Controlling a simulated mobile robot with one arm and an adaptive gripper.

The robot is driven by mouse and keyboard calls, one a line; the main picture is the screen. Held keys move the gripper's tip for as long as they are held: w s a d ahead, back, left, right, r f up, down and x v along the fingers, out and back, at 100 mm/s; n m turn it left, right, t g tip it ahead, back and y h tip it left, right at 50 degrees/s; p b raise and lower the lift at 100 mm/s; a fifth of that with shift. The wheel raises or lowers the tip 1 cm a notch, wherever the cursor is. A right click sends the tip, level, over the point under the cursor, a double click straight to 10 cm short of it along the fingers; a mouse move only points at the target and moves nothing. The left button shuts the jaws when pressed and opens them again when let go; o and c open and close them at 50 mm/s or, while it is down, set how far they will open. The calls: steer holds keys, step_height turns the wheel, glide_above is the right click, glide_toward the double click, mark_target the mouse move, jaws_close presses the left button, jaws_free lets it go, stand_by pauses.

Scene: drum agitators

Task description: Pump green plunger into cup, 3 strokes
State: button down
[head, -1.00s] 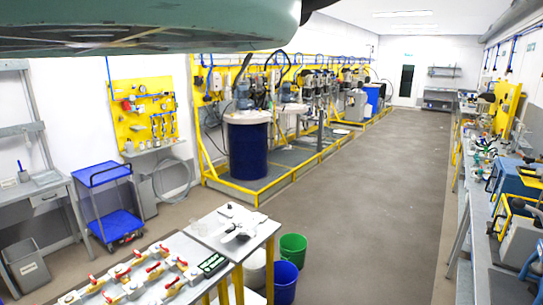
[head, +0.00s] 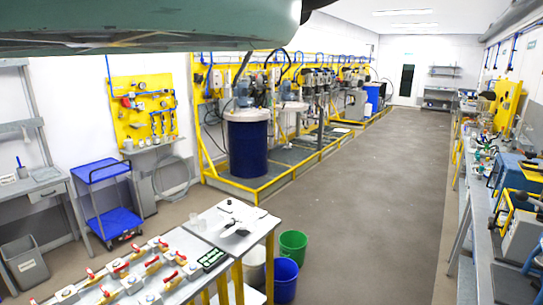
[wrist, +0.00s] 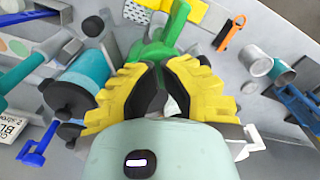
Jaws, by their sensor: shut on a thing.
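My gripper (wrist: 168,88) shows in the wrist view, with yellow fingers and dark pads drawn in around the green plunger (wrist: 163,42). The plunger's green body extends beyond the fingers toward the top of the picture. The part between the pads is mostly hidden. The head view does not show the gripper or the plunger.
In the wrist view, a teal cylinder (wrist: 84,78) lies close on the left, with an orange tool (wrist: 229,32) at the upper right and a blue tool (wrist: 299,104) at the right. In the head view, the central floor (head: 365,190) is clear, beside a blue drum (head: 248,148).

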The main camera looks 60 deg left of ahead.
steer(key=shift+f+b, duration=0.3)
steer(key=shift+f, duration=0.2)
steer(key=shift+r, duration=0.15)
steer(key=shift+r+p, duration=1.85)
steer(key=shift+r, duration=1.1)
steer(key=shift+f, duration=0.15)
